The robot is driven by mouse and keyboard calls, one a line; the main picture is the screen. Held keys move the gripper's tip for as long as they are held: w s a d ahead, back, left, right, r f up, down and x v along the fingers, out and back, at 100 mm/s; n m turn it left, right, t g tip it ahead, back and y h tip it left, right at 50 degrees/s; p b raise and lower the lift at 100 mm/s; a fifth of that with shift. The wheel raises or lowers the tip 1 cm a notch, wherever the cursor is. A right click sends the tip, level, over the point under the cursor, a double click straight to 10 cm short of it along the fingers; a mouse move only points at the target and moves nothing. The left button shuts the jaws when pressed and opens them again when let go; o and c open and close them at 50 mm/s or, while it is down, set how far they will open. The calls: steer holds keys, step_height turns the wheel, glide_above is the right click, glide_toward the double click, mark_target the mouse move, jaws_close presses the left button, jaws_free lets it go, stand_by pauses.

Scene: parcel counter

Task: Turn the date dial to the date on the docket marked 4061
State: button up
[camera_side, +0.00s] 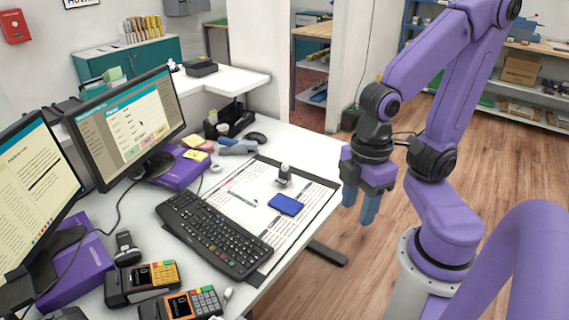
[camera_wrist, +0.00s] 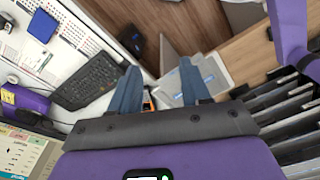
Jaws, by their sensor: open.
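A small grey-and-white upright object (camera_side: 283,175), perhaps the date stamp, stands on the printed desk mat (camera_side: 318,188). A dial and its setting cannot be made out. A blue pad (camera_side: 285,204) lies just in front of it on the mat, and the pad also shows in the wrist view (camera_wrist: 42,26). I cannot pick out a docket marked 4061; the print is too small to read. My gripper (camera_side: 360,206) hangs beyond the right edge of the counter, apart from everything, fingers down. In the wrist view my gripper (camera_wrist: 158,84) has its two blue-grey fingers wide apart, with nothing held.
A black keyboard (camera_side: 213,234) lies along the mat's left side, with a pen (camera_side: 243,198) on the mat. Two card terminals (camera_side: 142,283) (camera_side: 182,304) stand at the front. Two monitors (camera_side: 126,125) (camera_side: 30,190) are at left.

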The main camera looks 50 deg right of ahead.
steer(key=w+a+f+m, duration=0.1)
steer(key=w+m, duration=0.4)
steer(key=w, duration=1.7)
steer(key=w+d+f+m, duration=0.1)
steer(key=w+d+f, duration=0.3)
steer(key=w, duration=0.5)
steer(key=m, duration=0.6)
glide_above(285, 165)
steer(key=f, duration=1.2)
steer(key=shift+a, duration=0.2)
steer(key=shift+d+f, duration=0.2)
steer(key=shift+f, duration=3.75)
